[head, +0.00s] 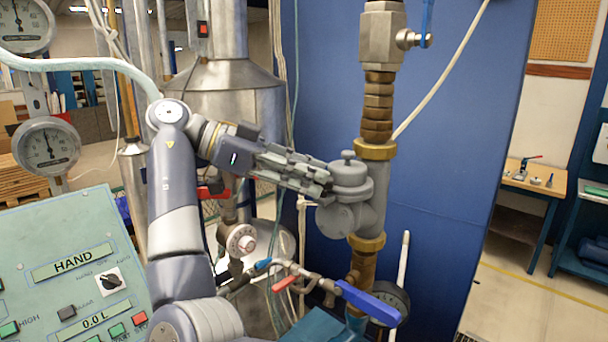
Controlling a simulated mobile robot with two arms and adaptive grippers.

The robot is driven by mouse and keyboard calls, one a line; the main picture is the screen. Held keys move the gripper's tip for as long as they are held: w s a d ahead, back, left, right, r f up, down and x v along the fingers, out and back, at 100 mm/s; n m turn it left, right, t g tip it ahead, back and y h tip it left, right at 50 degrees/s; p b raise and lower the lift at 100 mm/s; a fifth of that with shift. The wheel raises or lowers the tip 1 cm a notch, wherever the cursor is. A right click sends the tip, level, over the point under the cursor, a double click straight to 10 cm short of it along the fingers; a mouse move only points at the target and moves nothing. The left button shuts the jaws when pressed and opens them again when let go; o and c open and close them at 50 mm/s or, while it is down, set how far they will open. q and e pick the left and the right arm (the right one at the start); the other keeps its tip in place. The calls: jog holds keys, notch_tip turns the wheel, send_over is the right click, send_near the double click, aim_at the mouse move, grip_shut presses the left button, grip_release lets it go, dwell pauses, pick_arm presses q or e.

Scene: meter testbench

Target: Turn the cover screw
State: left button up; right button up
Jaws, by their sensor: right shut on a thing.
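A grey water meter (366,206) sits in the vertical pipe line, between two brass nuts. A round cap with a small knob on top (348,157) forms its upper part. My right gripper (328,184) reaches in from the left, and its fingertips are at the left side of the meter, just beside the cap. It is shut on a small part there, seemingly the cover screw; the fingers hide that part. My left gripper is not in view.
A control panel (75,285) stands at the lower left, below pressure gauges (46,146). Valves with a blue handle (368,302) and a red handle (285,284) lie below the meter. A blue wall panel (455,150) is behind it. A workbench (540,182) stands far right.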

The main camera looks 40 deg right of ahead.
jog(key=o, duration=1.1)
jog(key=shift+d, duration=0.1)
notch_tip(320, 180, up, 10)
jog(key=shift+s+d+f, duration=0.1)
jog(key=shift+s+d, duration=0.05)
